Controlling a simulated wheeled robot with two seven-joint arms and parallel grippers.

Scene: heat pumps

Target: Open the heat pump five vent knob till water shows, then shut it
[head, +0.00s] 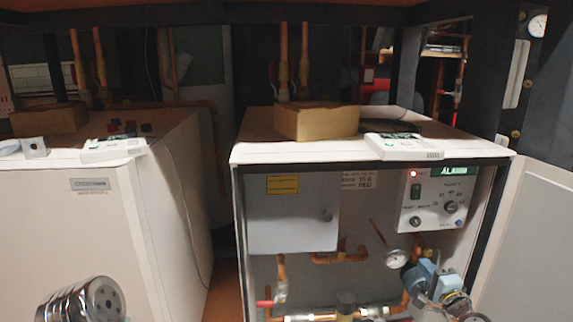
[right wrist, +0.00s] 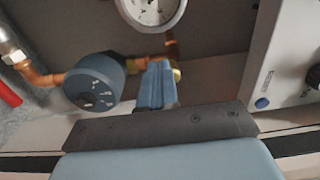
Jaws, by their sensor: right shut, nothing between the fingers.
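The open heat pump cabinet (head: 236,200) stands right of centre in the head view, with copper pipes and fittings inside. A round blue-grey knob with white marks (right wrist: 95,82) sits on a copper pipe in the right wrist view. I cannot read which pump or knob number this is. My right gripper (head: 427,268) is inside the cabinet's lower right, below a round gauge (head: 397,257). In the right wrist view its blue fingers (right wrist: 157,78) are together and empty, just right of the knob, in front of a copper pipe. No water shows.
A control panel (head: 437,198) with a lit red lamp is above my right gripper. A grey box (head: 291,220) hangs left of it. A red-handled valve (head: 265,303) is low left. The open door (head: 530,240) bounds the right side. Another cabinet (head: 90,215) stands left.

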